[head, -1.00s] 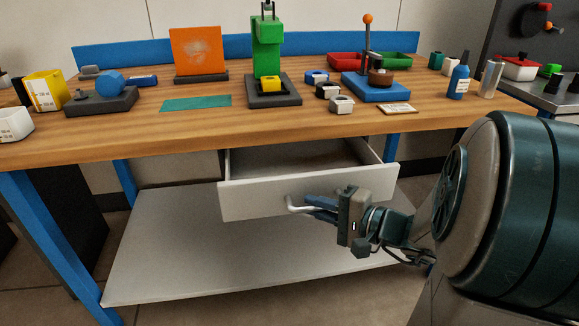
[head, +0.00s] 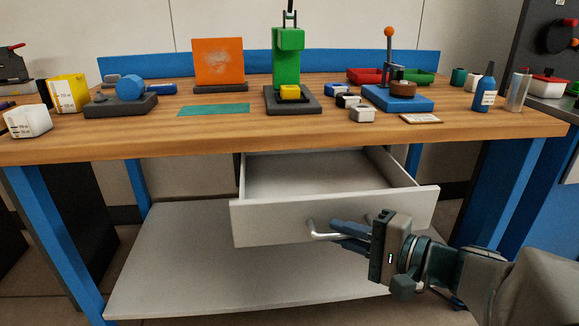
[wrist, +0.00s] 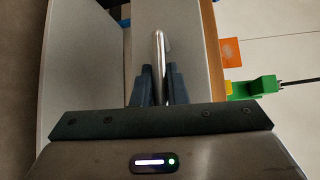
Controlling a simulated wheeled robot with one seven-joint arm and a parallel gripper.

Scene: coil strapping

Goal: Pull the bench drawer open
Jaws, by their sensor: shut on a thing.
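The white bench drawer (head: 275,223) is pulled well out from under the wooden benchtop, and its bare inside shows. A curved metal handle (head: 316,233) is on its front panel. My gripper (head: 345,235) is at the handle, with its fingers closed around the bar. In the wrist view the handle (wrist: 159,60) runs between the two dark fingers (wrist: 159,88). The drawer front (wrist: 185,45) is just beyond them. Part of the handle is hidden by the fingers in the head view.
The wooden benchtop (head: 220,135) holds a green press (head: 289,60), an orange panel (head: 218,62), a blue bottle (head: 484,90) and small parts. A lower shelf (head: 180,275) lies under the drawer. Blue bench legs (head: 60,235) stand at both sides. The drawer looks empty.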

